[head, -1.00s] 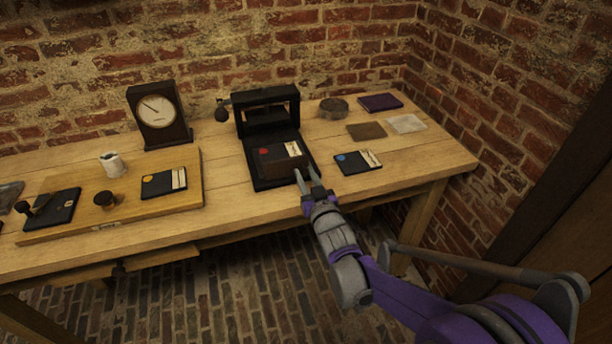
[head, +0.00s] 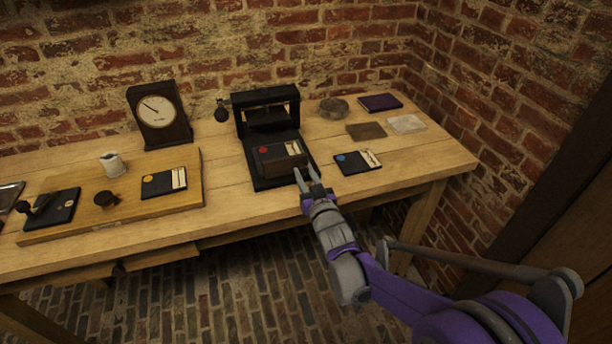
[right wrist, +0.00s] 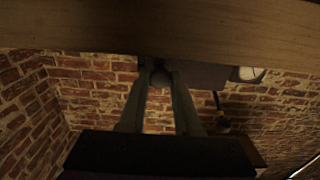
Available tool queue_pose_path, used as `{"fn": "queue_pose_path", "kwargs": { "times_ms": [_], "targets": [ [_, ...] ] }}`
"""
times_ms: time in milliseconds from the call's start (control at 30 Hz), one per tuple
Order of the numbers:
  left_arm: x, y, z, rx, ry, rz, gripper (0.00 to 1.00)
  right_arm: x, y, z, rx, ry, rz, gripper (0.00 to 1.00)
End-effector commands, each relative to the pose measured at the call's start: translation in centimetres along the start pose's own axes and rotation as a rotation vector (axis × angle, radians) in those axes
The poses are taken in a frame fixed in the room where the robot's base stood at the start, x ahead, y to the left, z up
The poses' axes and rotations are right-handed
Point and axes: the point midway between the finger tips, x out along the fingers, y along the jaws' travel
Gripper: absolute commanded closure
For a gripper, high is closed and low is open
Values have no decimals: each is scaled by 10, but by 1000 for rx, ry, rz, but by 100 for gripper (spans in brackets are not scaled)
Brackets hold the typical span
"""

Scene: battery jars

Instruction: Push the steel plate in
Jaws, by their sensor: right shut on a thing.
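A black stand (head: 268,112) with an upright frame stands on the bench. On its base sits a dark brown block (head: 277,160) with a red dot and a pale label on top. My right gripper (head: 306,174) is at the front right of this block, its fingers close to the front edge. In the right wrist view, the fingers (right wrist: 159,84) close around a small round dark knob (right wrist: 160,77). I cannot make out for sure which piece is the steel plate; it may be hidden in the stand. My left gripper is not in view.
A black card (head: 357,162) with a blue dot lies right of the stand. Behind it are a brown square (head: 366,131), a pale grey square (head: 407,124) and a purple book (head: 380,102). A wooden board (head: 120,212) and a clock (head: 160,115) are on the left.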

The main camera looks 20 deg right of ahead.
Motion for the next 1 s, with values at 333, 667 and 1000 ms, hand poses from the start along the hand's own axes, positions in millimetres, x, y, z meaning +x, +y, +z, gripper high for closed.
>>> {"fn": "queue_pose_path", "kwargs": {
  "times_ms": [333,667,1000],
  "targets": [
    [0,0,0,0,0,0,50,38,0,0,0,1,0,100],
    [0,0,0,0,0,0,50,37,0,0,0,1,0,39],
    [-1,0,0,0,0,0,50,34,0,-1,0,1,0,39]
  ]
}}
